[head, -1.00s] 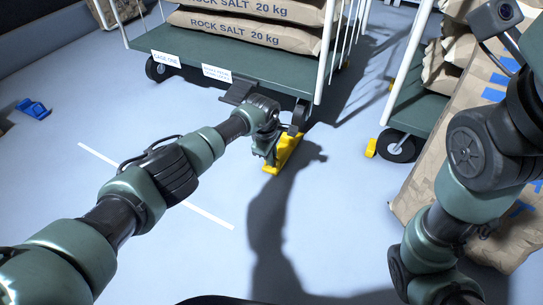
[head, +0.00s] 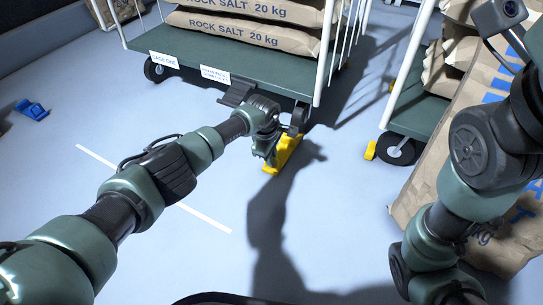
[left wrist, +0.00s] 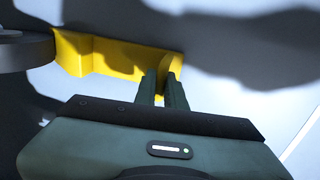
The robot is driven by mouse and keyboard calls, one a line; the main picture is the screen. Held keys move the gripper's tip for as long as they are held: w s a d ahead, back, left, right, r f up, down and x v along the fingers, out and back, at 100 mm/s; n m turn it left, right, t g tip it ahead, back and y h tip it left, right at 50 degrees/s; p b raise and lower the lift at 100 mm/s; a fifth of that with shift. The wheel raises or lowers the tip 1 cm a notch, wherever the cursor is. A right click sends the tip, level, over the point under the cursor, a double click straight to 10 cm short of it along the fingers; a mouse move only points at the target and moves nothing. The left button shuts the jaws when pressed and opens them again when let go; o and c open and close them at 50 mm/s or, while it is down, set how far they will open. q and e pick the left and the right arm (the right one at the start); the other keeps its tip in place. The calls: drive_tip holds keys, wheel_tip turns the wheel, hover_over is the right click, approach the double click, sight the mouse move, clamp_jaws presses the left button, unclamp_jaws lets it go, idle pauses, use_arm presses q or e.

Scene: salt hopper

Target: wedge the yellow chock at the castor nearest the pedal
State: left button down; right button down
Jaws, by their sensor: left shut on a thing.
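The yellow chock (head: 288,151) lies on or just above the floor at the front right corner of the green salt trolley (head: 215,62). The trolley's castor (head: 299,119) is right behind the chock's far end; I cannot tell whether they touch. The dark pedal (head: 238,91) sticks out of the trolley's front edge, left of that castor. My left gripper (head: 270,157) is shut on the chock's near end. In the left wrist view its fingers (left wrist: 165,88) grip the chock (left wrist: 110,56), and a round grey part (left wrist: 25,50) overlaps the chock's left end. My right gripper is out of view.
A second trolley (head: 418,108) stands at the right, with another yellow chock (head: 370,150) at its castor (head: 400,150). A large paper sack (head: 425,190) leans beside it. A blue object (head: 33,109) lies at the far left.

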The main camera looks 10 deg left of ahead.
use_arm(q)
drive_tip(key=shift+w+r, duration=0.1)
drive_tip(key=shift+w, duration=0.2)
drive_tip(key=c, duration=1.6)
unclamp_jaws()
drive_tip(key=shift+d, duration=0.1)
drive_tip(key=shift+o, duration=1)
drive_tip(key=shift+d+f, duration=0.1)
drive_tip(key=shift+f, duration=0.1)
drive_tip(key=shift+r, duration=0.2)
wheel_tip(320, 180, up, 7)
drive_tip(key=s+p, duration=0.1)
drive_tip(key=p, duration=0.5)
drive_tip(key=shift+s+a+r+p, duration=0.15)
drive_tip(key=shift+s+a+p, duration=0.05)
drive_tip(key=shift+a+p, duration=0.15)
